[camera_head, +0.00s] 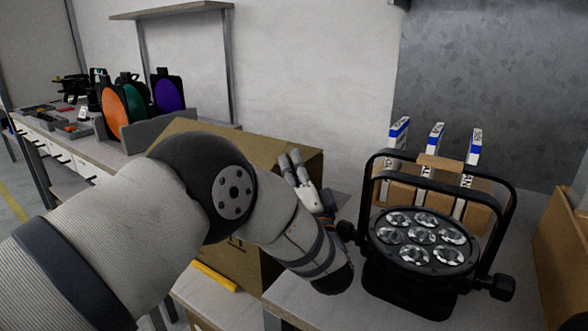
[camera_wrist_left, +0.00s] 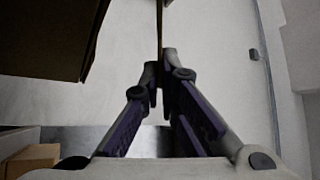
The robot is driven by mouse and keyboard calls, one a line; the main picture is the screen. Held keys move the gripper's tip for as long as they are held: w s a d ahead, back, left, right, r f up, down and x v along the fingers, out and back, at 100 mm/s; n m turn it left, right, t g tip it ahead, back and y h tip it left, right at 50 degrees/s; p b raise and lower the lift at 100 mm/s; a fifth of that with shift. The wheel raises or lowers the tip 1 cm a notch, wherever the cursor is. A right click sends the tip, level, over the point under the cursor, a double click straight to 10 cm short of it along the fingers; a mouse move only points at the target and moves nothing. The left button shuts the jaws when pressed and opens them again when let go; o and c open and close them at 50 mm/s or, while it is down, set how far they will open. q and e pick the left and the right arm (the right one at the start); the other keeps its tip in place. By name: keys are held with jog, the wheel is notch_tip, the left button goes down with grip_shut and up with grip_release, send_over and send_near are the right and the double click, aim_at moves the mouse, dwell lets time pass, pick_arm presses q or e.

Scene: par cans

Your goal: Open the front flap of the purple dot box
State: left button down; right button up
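A brown cardboard box (camera_head: 245,146) stands behind my left arm in the head view, which hides much of its near side. No purple dot shows on its visible faces. My left gripper (camera_head: 291,158) is at the box's right end with its fingertips raised. In the left wrist view, the gripper's fingers (camera_wrist_left: 161,68) close together around a thin dark panel (camera_wrist_left: 159,25) seen edge-on, which looks like the box's flap. The box body (camera_wrist_left: 45,35) fills the upper left there, apart from the fingers. My right gripper is in neither view.
A black stage light (camera_head: 422,240) with a raised yoke stands on the table close to the right of my left wrist. Several small cartons (camera_head: 398,133) stand behind it. A bench with orange (camera_head: 115,110), green and purple discs is at the back left.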

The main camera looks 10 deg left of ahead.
pick_arm(q)
jog(key=shift+s+r+n+y, duration=0.1)
jog(key=shift+r+n+y, duration=0.15)
jog(key=shift+n+y, duration=0.05)
jog(key=c, duration=2.3)
grip_release()
jog(key=shift+a, duration=0.1)
jog(key=o, duration=0.5)
jog(key=shift+c, duration=0.2)
notch_tip(320, 180, up, 10)
